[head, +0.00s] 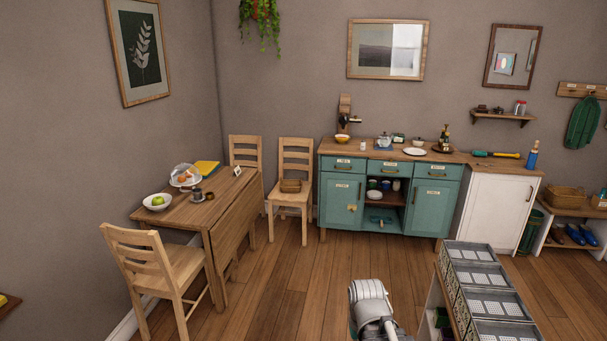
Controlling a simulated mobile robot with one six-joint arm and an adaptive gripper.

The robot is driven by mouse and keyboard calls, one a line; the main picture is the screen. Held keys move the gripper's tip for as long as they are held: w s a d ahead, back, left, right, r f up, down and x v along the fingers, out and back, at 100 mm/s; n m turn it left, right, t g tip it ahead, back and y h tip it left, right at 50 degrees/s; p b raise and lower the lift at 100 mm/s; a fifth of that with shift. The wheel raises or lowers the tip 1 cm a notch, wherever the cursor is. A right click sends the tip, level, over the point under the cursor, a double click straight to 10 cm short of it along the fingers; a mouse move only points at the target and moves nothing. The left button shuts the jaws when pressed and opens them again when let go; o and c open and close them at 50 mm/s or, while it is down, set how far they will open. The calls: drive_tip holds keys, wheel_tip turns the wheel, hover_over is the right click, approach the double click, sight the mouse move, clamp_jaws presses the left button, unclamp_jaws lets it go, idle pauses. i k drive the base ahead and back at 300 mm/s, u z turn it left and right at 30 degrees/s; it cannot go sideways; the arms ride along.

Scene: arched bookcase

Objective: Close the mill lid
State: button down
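A small wooden device (345,108) with a dark part at its side shows at the left end of the teal sideboard, against the back wall. It may be the mill; it is too small to tell for sure, and I cannot make out a lid or whether one is open. A yellow bowl (342,139) is just below it. A dark and brass item (444,138) stands farther right on the same top; I cannot tell what it is. Part of my arm shows at the bottom centre, far from the sideboard. My gripper's fingers are not in view.
The teal sideboard (341,201) stands across the room. A wooden table (182,214) with chairs is on the left. A low shelf with grey crates (474,254) is close on the right. The wooden floor (290,275) between them is clear.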

sight(345, 99)
drive_tip(key=z, duration=0.1)
drive_tip(key=i, duration=1.55)
drive_tip(key=z, duration=0.3)
drive_tip(key=i, duration=1.55)
drive_tip(key=u, duration=0.4)
drive_tip(key=i, duration=2.85)
drive_tip(key=u, duration=0.1)
